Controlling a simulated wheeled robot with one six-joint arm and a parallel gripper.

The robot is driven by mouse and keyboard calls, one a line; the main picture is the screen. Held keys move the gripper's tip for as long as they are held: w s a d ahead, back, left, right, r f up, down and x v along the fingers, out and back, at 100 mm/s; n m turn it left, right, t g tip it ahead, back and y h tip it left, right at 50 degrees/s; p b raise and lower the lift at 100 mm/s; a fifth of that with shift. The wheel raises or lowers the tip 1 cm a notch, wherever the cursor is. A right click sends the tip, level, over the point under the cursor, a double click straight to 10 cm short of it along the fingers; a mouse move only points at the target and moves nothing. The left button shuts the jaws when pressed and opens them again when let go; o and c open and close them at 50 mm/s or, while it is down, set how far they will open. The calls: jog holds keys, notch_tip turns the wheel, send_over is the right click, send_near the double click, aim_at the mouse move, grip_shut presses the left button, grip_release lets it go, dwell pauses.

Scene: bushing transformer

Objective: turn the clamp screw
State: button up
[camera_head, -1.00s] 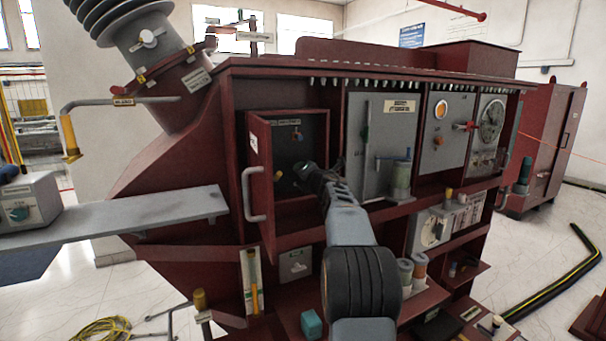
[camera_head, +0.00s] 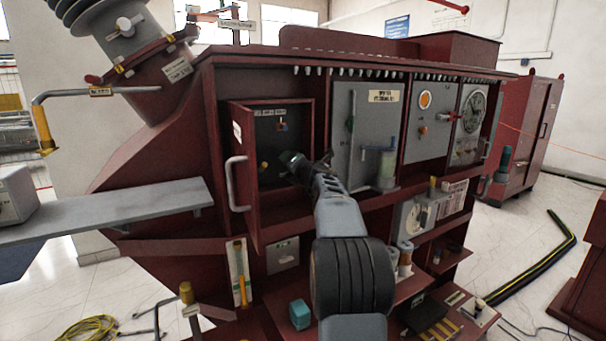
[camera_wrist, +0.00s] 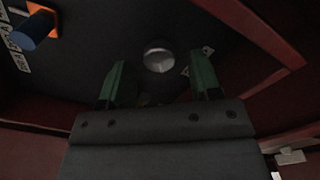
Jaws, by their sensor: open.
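My gripper (camera_head: 296,164) reaches into an open red box on the machine front; its green fingers stand apart in the wrist view (camera_wrist: 158,74), with nothing held between them. A round, pale metal head (camera_wrist: 158,57) shows beyond and between the fingertips on the dark back panel. It may be the clamp screw; I cannot read a label that confirms this. A small yellowish knob (camera_head: 263,166) shows left of my gripper in the head view. A blue knob on an orange base (camera_wrist: 36,27) sits at the upper left in the wrist view, apart from the fingers.
The box door with its grey handle (camera_head: 236,184) stands open at the left. The box's red wall (camera_wrist: 255,32) runs close to the right of the fingers. A grey shelf (camera_head: 120,215) juts out at left. A grey panel (camera_head: 352,125) stands right of the box.

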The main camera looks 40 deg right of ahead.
jog(key=s+a+b, duration=0.1)
jog(key=s, duration=1)
jog(key=shift+s+a+b, duration=0.3)
jog(key=shift+b, duration=0.1)
jog(key=s+d+f+m+g+h+p, duration=0.1)
jog(key=s+d+f+m+g+h, duration=0.25)
jog(key=m, duration=0.55)
jog(key=s+f+m+g+h+p, duration=0.1)
jog(key=s+f+m+g+h, duration=0.2)
jog(key=f+m+g, duration=0.5)
jog(key=s+a+f+m+g+y+p, duration=0.1)
jog(key=s+a+f+m+y+p, duration=0.15)
jog(key=a, duration=0.45)
jog(key=s+a+f+m+g+y+p, duration=0.1)
jog(key=s+a+f+m+y, duration=0.1)
jog(key=s+a+m, duration=0.35)
jog(key=s+a+f+m+g+y+p, duration=0.1)
jog(key=s+a+f+y, duration=0.15)
jog(key=a, duration=0.55)
jog(key=s+a+r+n+y+p, duration=0.1)
jog(key=s+a+p, duration=0.1)
jog(key=a, duration=0.4)
jog(key=s+a+r+n+y+p, duration=0.1)
jog(key=s+a+p, duration=0.1)
jog(key=a, duration=0.4)
jog(key=shift+s+a+r, duration=0.2)
jog(key=shift+a+r, duration=0.05)
jog(key=shift+r, duration=0.1)
